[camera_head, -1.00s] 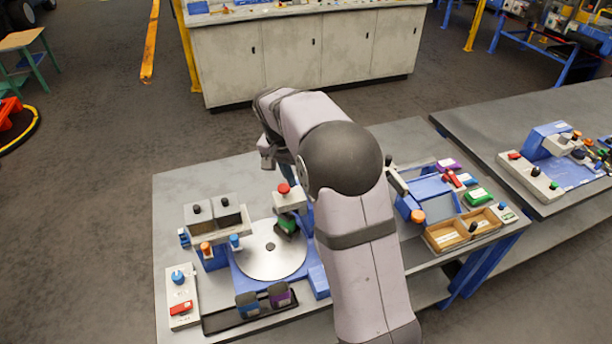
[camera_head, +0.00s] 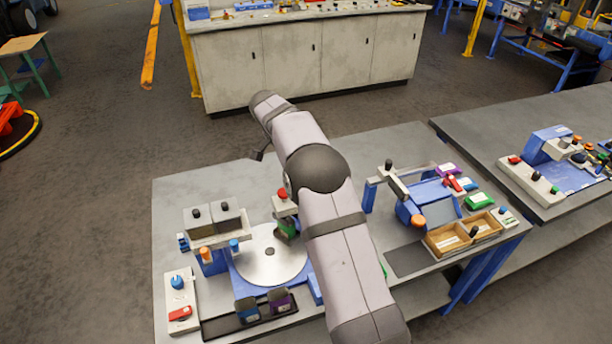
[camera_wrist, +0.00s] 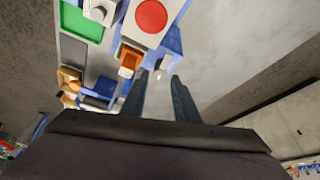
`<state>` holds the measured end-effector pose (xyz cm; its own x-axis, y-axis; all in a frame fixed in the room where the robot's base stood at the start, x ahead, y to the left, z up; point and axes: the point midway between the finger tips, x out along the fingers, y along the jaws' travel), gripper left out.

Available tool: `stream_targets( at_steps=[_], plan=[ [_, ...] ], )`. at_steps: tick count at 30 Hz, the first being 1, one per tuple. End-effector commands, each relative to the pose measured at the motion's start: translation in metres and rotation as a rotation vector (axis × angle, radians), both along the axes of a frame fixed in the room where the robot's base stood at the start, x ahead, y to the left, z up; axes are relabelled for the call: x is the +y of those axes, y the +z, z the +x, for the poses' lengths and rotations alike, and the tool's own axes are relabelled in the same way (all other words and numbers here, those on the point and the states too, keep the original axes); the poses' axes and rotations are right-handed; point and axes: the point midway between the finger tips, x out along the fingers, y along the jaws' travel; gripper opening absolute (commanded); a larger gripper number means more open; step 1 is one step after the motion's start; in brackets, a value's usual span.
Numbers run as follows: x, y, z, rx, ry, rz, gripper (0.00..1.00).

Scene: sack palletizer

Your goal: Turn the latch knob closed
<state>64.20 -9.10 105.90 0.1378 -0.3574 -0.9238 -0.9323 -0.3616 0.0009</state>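I cannot tell for sure which knob is the latch knob. A red knob (camera_head: 282,194) stands on a grey block beside the round turntable plate (camera_head: 262,262), with a green part (camera_head: 286,229) below it. A blue knob (camera_head: 177,282) sits on the white panel at the front left. An orange knob (camera_head: 417,220) is on the blue fixture at the right. In the wrist view a round red top (camera_wrist: 151,16) on a white block and an orange part (camera_wrist: 130,58) lie beyond my gripper (camera_wrist: 158,88). Its two fingers are apart with nothing seen between them.
A bar with a black knob (camera_head: 390,175) and wooden bins (camera_head: 462,232) are on the right. A dark tray (camera_head: 250,313) lies in front. The table's back left (camera_head: 190,185) is clear.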

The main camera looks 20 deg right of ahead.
Motion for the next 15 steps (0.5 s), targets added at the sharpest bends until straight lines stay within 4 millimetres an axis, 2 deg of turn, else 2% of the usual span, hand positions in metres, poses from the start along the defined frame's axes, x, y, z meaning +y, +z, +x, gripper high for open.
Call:
stream_targets(
  at_steps=[9,15],
  plan=[
    [-0.014,-0.035,0.005,0.002,-0.001,0.0,0.28],
    [-0.018,-0.046,0.007,0.0,0.0,0.001,0.28]
  ],
)
